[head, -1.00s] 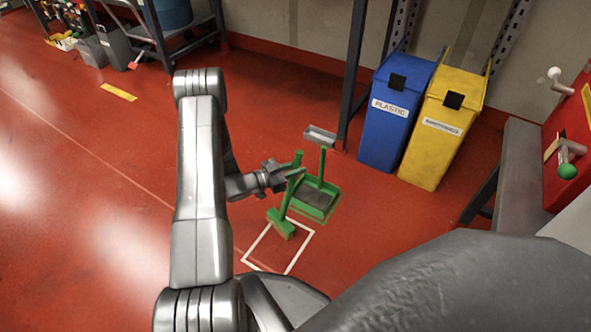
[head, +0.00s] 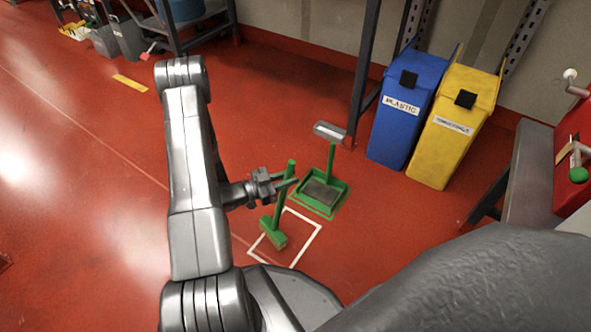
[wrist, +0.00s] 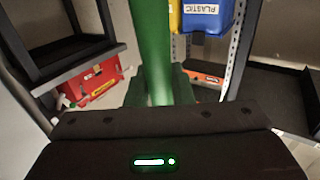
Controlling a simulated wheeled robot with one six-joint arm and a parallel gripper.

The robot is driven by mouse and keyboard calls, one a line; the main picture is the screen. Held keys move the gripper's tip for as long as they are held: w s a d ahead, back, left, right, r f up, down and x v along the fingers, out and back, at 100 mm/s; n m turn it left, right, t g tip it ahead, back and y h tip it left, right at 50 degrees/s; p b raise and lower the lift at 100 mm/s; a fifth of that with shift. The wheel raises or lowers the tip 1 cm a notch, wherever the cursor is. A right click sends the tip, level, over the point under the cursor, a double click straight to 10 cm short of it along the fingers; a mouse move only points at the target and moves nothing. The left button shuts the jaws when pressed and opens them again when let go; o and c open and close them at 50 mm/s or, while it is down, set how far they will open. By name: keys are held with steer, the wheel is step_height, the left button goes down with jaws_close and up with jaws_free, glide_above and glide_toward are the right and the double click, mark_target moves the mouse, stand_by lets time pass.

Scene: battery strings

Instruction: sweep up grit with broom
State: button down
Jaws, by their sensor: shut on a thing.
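A green broom (head: 279,212) stands nearly upright, its handle leaning slightly right at the top. Its head is over the left side of a white floor square; I cannot tell if the bristles touch the floor. My gripper (head: 287,185) is shut on the broom handle below its top end. In the wrist view the green handle (wrist: 150,45) rises between my fingers (wrist: 160,88). A green dustpan (head: 335,203) with an upright handle lies on the floor just right of the broom, apart from it. Its inside looks dark grey. I cannot make out any grit.
The white square outline (head: 306,248) marks the red floor. A blue bin (head: 390,140) labelled PLASTIC and a yellow bin (head: 438,155) stand behind at right. A rack post (head: 366,75) is left of them. Open floor (head: 90,200) lies to the left.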

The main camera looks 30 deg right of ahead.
steer(key=s+a, duration=0.3)
steer(key=a, duration=0.4)
steer(key=s+a, duration=0.3)
steer(key=a, duration=0.4)
steer(key=shift+a+f+b, duration=0.25)
steer(key=shift+b, duration=0.15)
steer(key=shift+f, duration=0.9)
steer(key=shift+d, duration=0.1)
